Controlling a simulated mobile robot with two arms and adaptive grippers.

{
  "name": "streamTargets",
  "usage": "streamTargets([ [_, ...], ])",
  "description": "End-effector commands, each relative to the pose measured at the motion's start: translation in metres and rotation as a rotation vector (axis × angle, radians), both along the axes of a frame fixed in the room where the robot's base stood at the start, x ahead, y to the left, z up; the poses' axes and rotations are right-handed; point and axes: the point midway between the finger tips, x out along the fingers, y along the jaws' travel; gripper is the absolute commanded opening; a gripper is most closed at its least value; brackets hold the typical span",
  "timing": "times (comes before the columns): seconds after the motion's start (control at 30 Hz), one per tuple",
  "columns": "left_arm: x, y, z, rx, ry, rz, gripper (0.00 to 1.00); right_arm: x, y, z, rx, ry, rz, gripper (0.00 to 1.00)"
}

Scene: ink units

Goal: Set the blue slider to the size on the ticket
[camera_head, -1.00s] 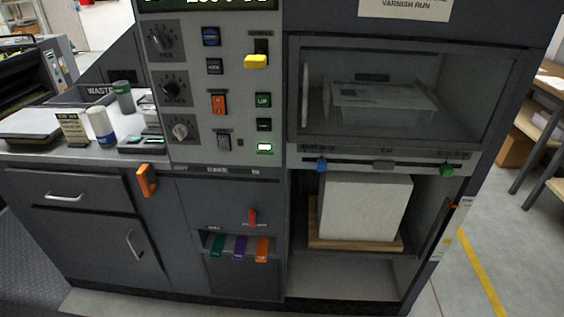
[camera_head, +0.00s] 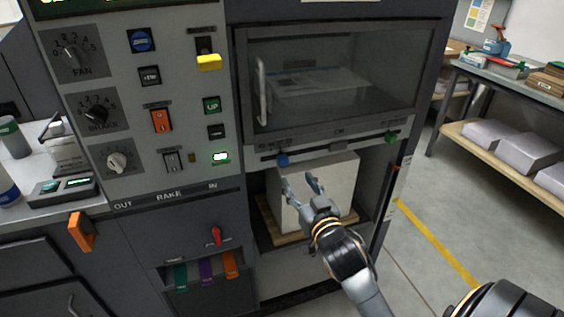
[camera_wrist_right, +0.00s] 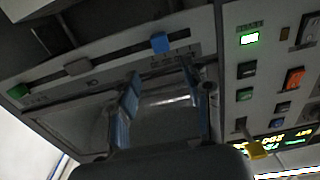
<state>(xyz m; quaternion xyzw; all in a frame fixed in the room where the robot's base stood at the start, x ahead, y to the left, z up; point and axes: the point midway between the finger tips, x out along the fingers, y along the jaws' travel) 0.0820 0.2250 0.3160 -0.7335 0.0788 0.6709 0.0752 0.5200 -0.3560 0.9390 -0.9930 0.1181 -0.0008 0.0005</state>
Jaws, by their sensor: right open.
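The blue slider (camera_head: 283,160) sits near the left end of a slotted rail under the glass window; it also shows in the right wrist view (camera_wrist_right: 160,42). A green slider (camera_head: 391,137) is at the rail's right end, with a small grey one between them. My right gripper (camera_head: 300,180) is open and empty, just below and slightly right of the blue slider. In the right wrist view its fingertips (camera_wrist_right: 160,72) spread to either side of the slider, apart from it. I cannot make out a size ticket now. My left gripper is out of view.
A pale block stack (camera_head: 338,185) on a wooden board fills the bay below the rail. The glass window (camera_head: 345,80) is above it. A button and knob panel (camera_head: 130,100) stands to the left. The floor at right is open.

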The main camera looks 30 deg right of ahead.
Motion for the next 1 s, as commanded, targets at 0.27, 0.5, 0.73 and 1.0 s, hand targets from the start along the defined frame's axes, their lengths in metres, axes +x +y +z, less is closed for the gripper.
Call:
streamTargets([
  [0.27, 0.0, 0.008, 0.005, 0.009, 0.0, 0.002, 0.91, 0.059, -0.014, 0.002, -0.001, -0.001, 0.0, 0.49],
  [0.5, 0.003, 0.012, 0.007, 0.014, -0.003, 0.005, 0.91, 0.087, -0.02, 0.001, 0.0, 0.0, 0.001, 0.49],
  [0.73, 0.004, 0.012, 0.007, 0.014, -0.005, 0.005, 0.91, 0.092, -0.022, 0.0, 0.0, 0.001, 0.001, 0.49],
  [1.0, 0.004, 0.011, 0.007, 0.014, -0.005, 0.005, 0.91, 0.092, -0.022, 0.0, 0.0, 0.001, 0.001, 0.25],
])
